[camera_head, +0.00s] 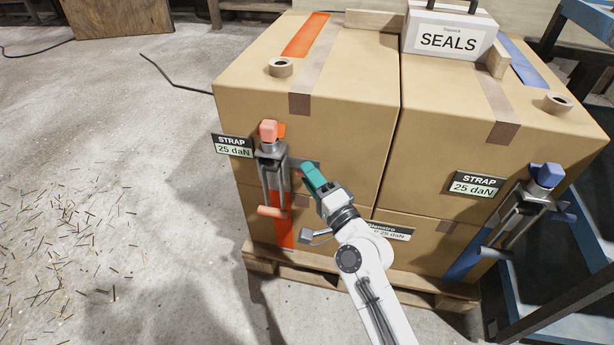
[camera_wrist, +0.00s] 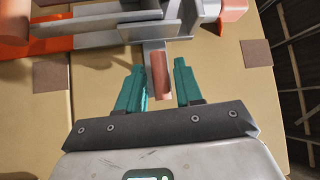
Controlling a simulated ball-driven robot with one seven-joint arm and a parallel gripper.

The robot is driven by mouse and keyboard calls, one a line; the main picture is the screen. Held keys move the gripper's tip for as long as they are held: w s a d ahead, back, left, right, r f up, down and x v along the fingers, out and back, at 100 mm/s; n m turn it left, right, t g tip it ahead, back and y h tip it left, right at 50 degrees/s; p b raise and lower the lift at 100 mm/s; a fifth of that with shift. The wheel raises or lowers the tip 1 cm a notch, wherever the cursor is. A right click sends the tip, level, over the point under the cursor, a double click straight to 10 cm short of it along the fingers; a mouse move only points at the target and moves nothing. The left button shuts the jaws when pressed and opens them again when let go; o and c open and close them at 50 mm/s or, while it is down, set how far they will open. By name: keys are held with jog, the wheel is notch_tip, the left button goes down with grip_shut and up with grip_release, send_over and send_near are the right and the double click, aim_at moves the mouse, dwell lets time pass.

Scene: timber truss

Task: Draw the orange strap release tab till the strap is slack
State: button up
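The orange strap (camera_head: 285,232) runs down the front of the left carton through a grey metal tensioner (camera_head: 272,165). The tensioner has an orange cap (camera_head: 268,131) on top and an orange handle grip (camera_head: 272,211) below. My gripper (camera_head: 313,176) is just right of the tensioner. In the wrist view a reddish-orange release tab (camera_wrist: 161,75) sticks out from the tensioner's metal body (camera_wrist: 120,18). The tab lies between the two teal fingers of my gripper (camera_wrist: 160,85), with a visible gap on each side. In the head view my gripper hides the tab.
A second tensioner with a blue cap (camera_head: 546,175) and blue strap is on the right carton. A SEALS box (camera_head: 449,32) and tape rolls stand on top. A blue metal rack (camera_head: 550,270) closes in the right side. The floor at left (camera_head: 110,190) is mostly open.

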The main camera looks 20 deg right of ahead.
grip_shut()
jog(key=shift+s+a, duration=0.2)
jog(key=shift+s, duration=0.1)
jog(key=shift+s+a+f+p, duration=0.1)
jog(key=shift+s+p, duration=0.05)
jog(key=shift+p, duration=0.2)
dwell(0.5)
jog(key=shift+w+d+b, duration=0.25)
jog(key=shift+w+b, duration=0.1)
jog(key=shift+w, duration=0.05)
jog(key=o, duration=0.6)
grip_release()
jog(key=shift+s, duration=0.1)
